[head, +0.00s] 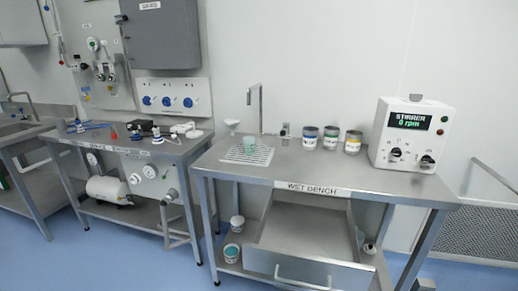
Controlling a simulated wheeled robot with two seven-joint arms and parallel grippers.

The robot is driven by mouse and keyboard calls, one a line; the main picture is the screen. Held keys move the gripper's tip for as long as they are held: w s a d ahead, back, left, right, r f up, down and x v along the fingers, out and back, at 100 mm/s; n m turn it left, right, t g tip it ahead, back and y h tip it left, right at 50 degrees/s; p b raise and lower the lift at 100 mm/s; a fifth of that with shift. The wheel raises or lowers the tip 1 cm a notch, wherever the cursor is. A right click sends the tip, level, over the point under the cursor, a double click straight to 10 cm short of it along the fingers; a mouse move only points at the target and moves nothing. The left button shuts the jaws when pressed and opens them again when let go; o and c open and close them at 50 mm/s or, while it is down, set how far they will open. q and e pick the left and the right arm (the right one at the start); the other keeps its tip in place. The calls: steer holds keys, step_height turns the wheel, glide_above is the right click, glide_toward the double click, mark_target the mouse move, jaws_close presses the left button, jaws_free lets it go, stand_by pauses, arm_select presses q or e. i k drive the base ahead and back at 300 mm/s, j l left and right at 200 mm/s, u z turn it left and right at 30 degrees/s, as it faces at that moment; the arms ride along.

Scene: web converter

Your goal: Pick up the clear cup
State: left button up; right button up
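A clear cup (249,145) with a greenish tint stands upright on a white slotted drain mat (236,156) at the left end of the wet bench (310,170). A tap (261,108) rises just behind it. Neither of my grippers shows in the head view, so I cannot tell how they stand relative to the cup.
Three labelled tins, blue (310,138), green (331,138) and yellow (353,142), stand at the bench's back. A stirrer box (412,134) stands at right. The drawer (308,252) below is pulled open. The bench's front middle is clear. A cluttered second bench (125,144) adjoins at left.

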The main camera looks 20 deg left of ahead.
mark_target(248, 142)
steer(key=j+z, duration=0.2)
steer(key=z, duration=0.2)
steer(key=j+z, duration=0.2)
steer(key=z, duration=0.2)
steer(key=j+z, duration=0.2)
steer(key=z, duration=0.15)
steer(key=j+z, duration=0.2)
steer(key=z, duration=0.2)
